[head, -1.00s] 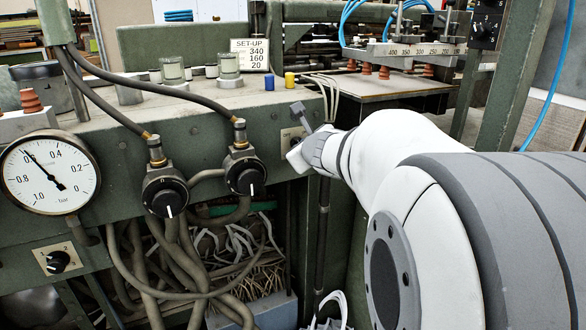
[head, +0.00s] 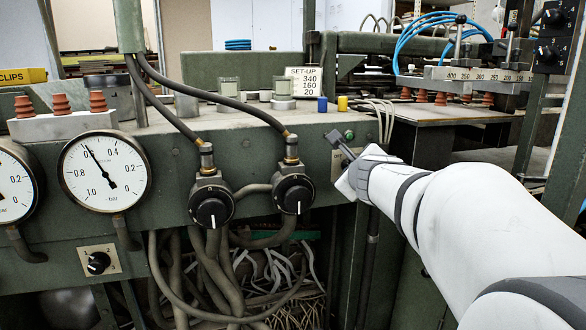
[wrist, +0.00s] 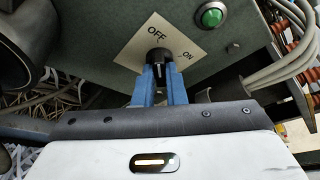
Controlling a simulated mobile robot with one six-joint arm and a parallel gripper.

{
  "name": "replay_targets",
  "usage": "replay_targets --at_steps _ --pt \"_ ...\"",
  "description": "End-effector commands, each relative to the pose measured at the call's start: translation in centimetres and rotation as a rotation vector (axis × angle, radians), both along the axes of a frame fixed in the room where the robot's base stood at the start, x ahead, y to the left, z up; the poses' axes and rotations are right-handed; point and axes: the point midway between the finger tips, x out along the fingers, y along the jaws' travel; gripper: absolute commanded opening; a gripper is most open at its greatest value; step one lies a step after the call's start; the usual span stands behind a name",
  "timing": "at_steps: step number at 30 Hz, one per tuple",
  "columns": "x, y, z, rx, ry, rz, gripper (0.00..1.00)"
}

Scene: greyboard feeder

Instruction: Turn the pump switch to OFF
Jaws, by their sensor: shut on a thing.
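The pump switch (wrist: 158,55) is a small black knob on a pale plate (wrist: 135,58) marked OFF at its upper left and ON at its right. My gripper (wrist: 160,82) has its two blue fingers closed on either side of the knob. A pale line shows on the knob between the fingers, but I cannot tell for sure which mark it points to. In the head view my gripper (head: 350,172) is at the green front panel, right of the two black dials, and hides most of the switch.
A green button (wrist: 211,15) sits close to the switch plate. Two round black dials (head: 212,207) (head: 294,194) with hoses are to the left. A pressure gauge (head: 105,172) and a small selector knob (head: 98,263) are further left. Grey cables (wrist: 255,60) hang right of the plate.

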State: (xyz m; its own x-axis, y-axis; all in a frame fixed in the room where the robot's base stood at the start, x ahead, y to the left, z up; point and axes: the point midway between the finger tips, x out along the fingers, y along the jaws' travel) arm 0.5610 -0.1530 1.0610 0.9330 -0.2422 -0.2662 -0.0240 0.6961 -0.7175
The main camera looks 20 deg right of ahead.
Motion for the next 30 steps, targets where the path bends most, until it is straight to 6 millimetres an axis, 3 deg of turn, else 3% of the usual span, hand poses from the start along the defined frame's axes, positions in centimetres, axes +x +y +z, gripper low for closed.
replay_targets --at_steps 2,3,11,20,30 --pt "0.0 0.0 -0.1 -0.002 0.003 -0.001 0.00" --pt "0.0 0.0 -0.1 -0.002 0.003 -0.001 0.12" --pt "0.0 0.0 -0.1 -0.001 0.001 0.000 0.33" --pt "-0.4 0.1 0.3 0.000 -0.001 -0.001 0.33" --pt "-5.1 1.3 1.8 -0.002 0.000 0.001 0.33"
